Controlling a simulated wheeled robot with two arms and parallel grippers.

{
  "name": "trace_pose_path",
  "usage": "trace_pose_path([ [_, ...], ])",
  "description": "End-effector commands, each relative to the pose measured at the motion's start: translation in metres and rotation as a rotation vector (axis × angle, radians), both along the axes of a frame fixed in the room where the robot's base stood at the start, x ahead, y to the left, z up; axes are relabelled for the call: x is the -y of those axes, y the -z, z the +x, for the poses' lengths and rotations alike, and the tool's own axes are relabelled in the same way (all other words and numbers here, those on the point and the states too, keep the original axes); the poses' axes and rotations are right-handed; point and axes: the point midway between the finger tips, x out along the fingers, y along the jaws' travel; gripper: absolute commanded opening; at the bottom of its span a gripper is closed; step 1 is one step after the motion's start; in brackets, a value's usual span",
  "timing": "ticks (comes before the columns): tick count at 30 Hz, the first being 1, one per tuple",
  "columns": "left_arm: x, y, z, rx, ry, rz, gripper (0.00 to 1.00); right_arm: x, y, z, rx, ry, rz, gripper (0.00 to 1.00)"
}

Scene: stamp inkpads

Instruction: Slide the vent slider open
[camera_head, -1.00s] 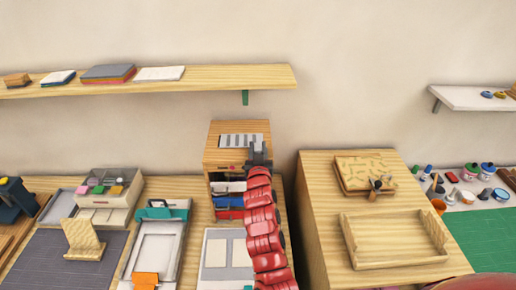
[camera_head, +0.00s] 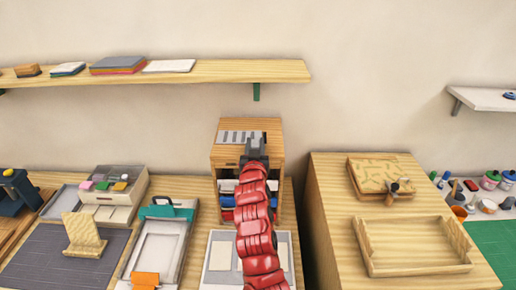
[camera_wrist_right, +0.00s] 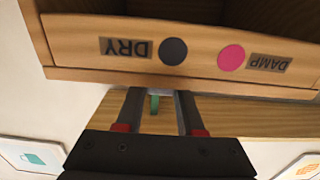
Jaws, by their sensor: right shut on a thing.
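The vent is a pale and grey striped plate (camera_head: 238,137) on top of a small wooden cabinet (camera_head: 222,155) in the head view. My right gripper (camera_head: 255,148) is at the cabinet's upper front edge, just below the plate's right part. In the right wrist view its two dark fingers (camera_wrist_right: 158,98) reach the edge of the cabinet's front strip (camera_wrist_right: 80,45), which appears upside down with DRY and DAMP labels, a dark dot and a pink dot. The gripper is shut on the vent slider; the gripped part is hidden. My left gripper is not in view.
Red and blue items (camera_head: 227,201) sit in the cabinet's open front, partly behind my right arm. A taller wooden cabinet (camera_head: 330,215) with a tray stands to the right. A wooden shelf (camera_head: 215,75) with a green bracket runs above. A clipboard-like frame (camera_head: 160,245) lies at left.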

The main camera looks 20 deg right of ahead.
Motion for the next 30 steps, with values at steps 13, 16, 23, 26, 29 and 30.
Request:
trace_pose_path([
  [13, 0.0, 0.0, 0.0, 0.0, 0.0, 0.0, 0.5, 0.0, 0.0, 0.0, 0.0, 0.0, 0.001, 0.68],
  [16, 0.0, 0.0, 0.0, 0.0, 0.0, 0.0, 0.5, 0.0, 0.0, -0.001, 0.0, 0.0, 0.001, 0.68],
  [23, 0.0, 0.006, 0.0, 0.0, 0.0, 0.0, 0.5, -0.007, 0.004, -0.021, -0.001, -0.002, 0.002, 0.68],
  [26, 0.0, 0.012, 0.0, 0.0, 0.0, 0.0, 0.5, -0.012, 0.003, -0.039, 0.003, -0.002, 0.002, 0.68],
  [29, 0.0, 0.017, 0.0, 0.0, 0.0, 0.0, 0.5, -0.018, 0.004, -0.06, 0.001, -0.003, 0.003, 0.68],
  [30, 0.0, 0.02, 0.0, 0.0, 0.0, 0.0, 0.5, -0.021, 0.005, -0.068, 0.0, -0.003, 0.002, 0.68],
])
